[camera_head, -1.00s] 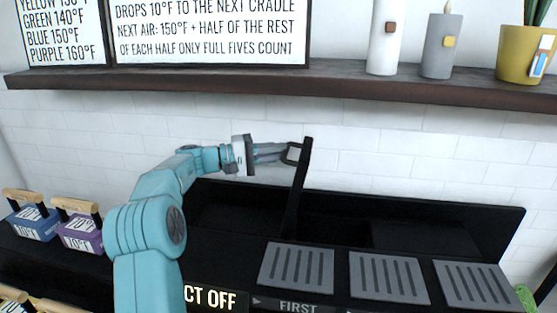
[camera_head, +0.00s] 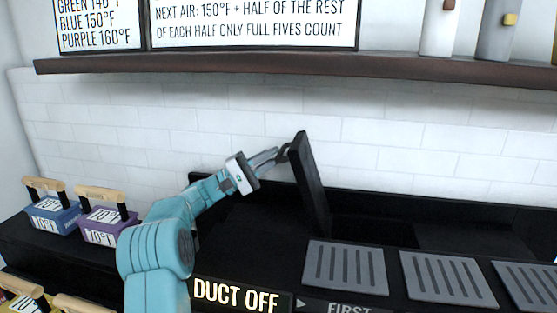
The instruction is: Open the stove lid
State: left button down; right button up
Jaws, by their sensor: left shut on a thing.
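The black stove lid (camera_head: 311,188) stands raised at a steep angle in the middle of the view, its top edge leaning slightly left. My left gripper (camera_head: 283,153) reaches in from the left and is shut on the lid's handle near its top edge. The black stove (camera_head: 250,222) lies below, with a dark opening to the left of the lid. My right gripper is not in view.
Grey slotted grates (camera_head: 345,268) sit at the front right. Blue (camera_head: 52,213) and purple (camera_head: 104,227) handled blocks stand at the left. A "DUCT OFF" label (camera_head: 236,297) is in front.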

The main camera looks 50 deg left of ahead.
pick_arm(q)
jog(key=shift+s+a+f+b, duration=0.15)
jog(key=shift+s+a+f, duration=0.1)
jog(key=shift+f, duration=0.15)
jog(key=shift+s+a+f+b, duration=0.15)
jog(key=shift+s+a+f, duration=0.1)
jog(key=shift+f, duration=0.25)
jog(key=c, duration=1.1)
grip_release()
jog(key=shift+w, duration=0.1)
jog(key=shift+r, duration=0.25)
